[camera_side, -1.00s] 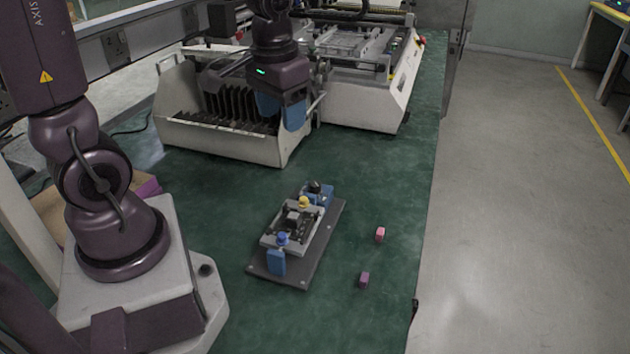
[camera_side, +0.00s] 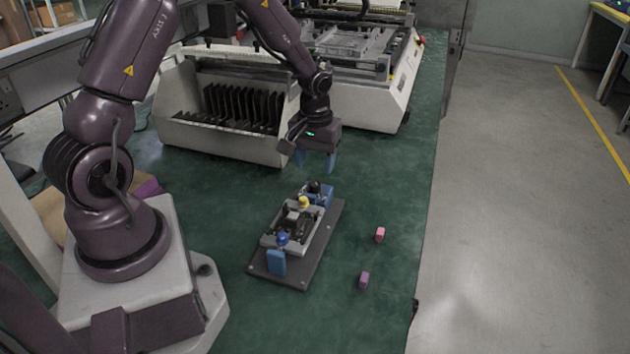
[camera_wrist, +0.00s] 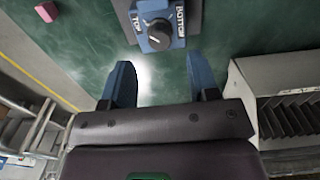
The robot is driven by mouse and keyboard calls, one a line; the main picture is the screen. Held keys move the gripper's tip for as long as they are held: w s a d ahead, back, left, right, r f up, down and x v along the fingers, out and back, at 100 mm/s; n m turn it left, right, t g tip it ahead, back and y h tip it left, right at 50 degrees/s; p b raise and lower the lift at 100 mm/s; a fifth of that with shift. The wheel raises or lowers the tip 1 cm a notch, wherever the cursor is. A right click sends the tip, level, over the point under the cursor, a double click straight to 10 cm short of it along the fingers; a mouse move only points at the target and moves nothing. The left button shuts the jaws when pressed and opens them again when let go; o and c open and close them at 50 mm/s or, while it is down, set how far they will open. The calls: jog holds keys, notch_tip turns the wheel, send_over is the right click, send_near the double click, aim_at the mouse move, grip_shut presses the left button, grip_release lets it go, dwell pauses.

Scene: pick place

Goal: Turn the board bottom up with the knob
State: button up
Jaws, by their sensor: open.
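The knob (camera_side: 314,187) is dark and round. It sits on a blue block (camera_side: 326,197) at the far end of a fixture. In the wrist view the knob (camera_wrist: 159,36) has a pale mark, and the block reads TOP on the left and BOTTOM on the right. The knob's exact setting is hard to tell. The board is probably the dark piece (camera_side: 289,222) in the fixture's grey frame; its face is too small to read. My gripper (camera_side: 315,162) is open and empty, above and behind the knob. Its blue fingers (camera_wrist: 160,68) are apart, with the knob beyond them.
The fixture stands on a dark base plate (camera_side: 302,278) with blue and yellow knobs. A pink block (camera_side: 380,234) and a purple block (camera_side: 364,280) lie to its right. A white rack with dark slots (camera_side: 215,135) and a machine (camera_side: 370,100) stand behind.

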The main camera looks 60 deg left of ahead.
aim_at(315, 182)
notch_tip(315, 182, down, 6)
jog(key=shift+r, duration=0.15)
jog(key=c, duration=0.9)
jog(key=shift+c, duration=0.2)
jog(key=shift+m, duration=0.4)
jog(key=m, duration=0.3)
jog(key=shift+m, duration=2.5)
